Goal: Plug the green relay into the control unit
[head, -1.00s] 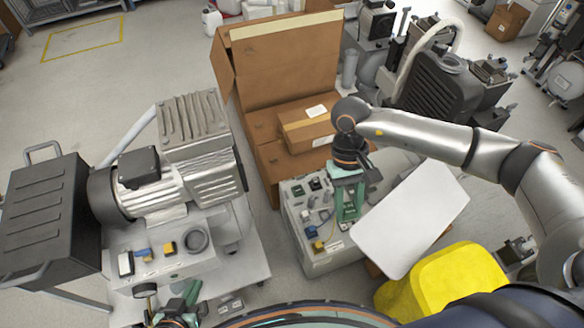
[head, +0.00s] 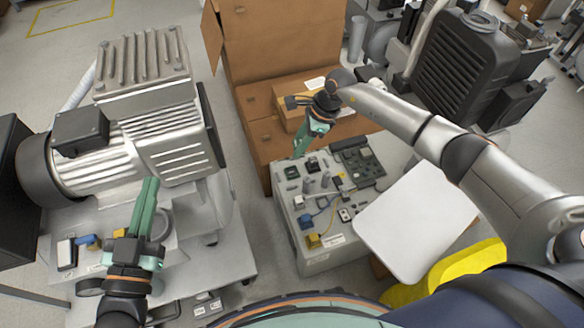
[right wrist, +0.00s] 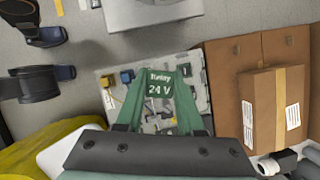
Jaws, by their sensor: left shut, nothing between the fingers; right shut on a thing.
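The control unit (head: 318,255) is a grey box with its top panel full of small parts, at the middle of the head view. It also shows behind my gripper in the right wrist view (right wrist: 111,101). My right gripper (head: 301,152) is over the panel's far left edge. In the right wrist view it is shut on the green relay (right wrist: 158,90), marked "Relay 24 V", above the panel. The relay cannot be told from the green fingers in the head view. My left gripper (head: 149,192) is shut and empty, in front of the motor unit at left.
A large grey compressor motor (head: 165,125) stands at left on a metal base. An open cardboard box (head: 285,45) with a smaller carton (head: 290,118) is behind the control unit. A white panel (head: 425,220) and a yellow object (head: 455,272) lie at right.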

